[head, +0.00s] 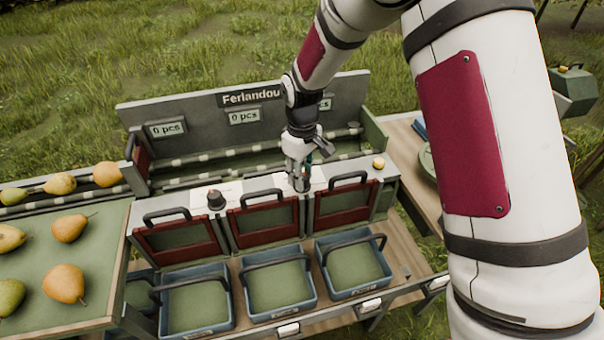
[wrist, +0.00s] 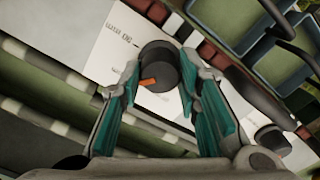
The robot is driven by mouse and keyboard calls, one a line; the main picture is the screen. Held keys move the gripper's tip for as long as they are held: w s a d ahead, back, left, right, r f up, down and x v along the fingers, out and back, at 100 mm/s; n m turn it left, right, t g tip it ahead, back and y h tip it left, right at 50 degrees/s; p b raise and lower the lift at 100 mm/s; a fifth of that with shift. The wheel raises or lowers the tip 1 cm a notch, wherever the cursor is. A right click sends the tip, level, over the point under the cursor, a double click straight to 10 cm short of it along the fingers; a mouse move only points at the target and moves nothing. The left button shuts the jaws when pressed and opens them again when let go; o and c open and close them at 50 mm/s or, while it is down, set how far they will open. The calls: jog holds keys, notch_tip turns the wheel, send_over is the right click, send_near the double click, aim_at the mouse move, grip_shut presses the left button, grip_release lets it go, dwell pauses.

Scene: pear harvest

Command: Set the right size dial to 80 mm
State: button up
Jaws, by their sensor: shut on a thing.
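The right size dial (wrist: 158,66) is a dark round knob on a white printed card (wrist: 108,45). Its orange pointer mark points left and slightly down in the wrist view, toward the left fingertip. A black printed mm label lies up and left of the knob; its number is hard to read. My gripper (wrist: 160,70) has its teal-padded fingers on either side of the dial, shut on it. In the head view my gripper (head: 299,178) is over the right part of the sorter's front ledge and hides this dial.
The other dial (head: 216,199) stands left on the ledge. A small yellowish knob (head: 379,163) is to the right. Red-framed flaps (head: 265,218) and blue crates (head: 280,310) are in front. Displays (head: 168,129) read 0 pcs. Pears (head: 64,283) lie on the left table.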

jog(key=m, duration=0.5)
jog(key=shift+m, duration=2.4)
jog(key=o, duration=1.1)
jog(key=shift+o, duration=0.2)
jog(key=shift+r, duration=0.1)
notch_tip(320, 180, up, 12)
